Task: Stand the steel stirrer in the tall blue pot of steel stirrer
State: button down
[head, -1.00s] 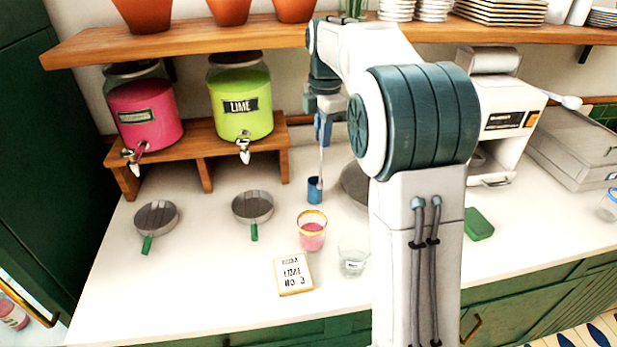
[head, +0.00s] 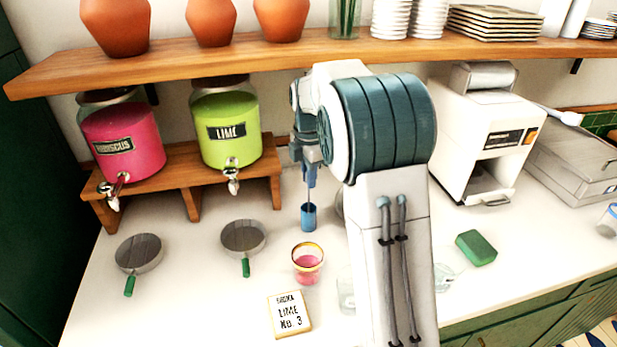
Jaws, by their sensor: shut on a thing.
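The steel stirrer (head: 308,197) is a thin upright rod below my gripper (head: 309,180). My gripper is shut on its upper part, above the tall blue pot (head: 308,217). The pot stands on the white counter behind the pink glass. The stirrer's lower end is at the pot's mouth and seems to go inside; the rim hides how deep it is. My arm covers the counter just right of the pot.
Two strainers (head: 243,237) lie left. Drink dispensers (head: 226,130) stand on a wooden riser (head: 185,170). A shelf (head: 250,55) runs above. A green sponge (head: 476,248) lies right.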

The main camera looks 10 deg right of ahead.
jog(key=shift+f, duration=0.45)
jog(key=shift+f, duration=0.15)
jog(key=c, duration=1.4)
grip_release()
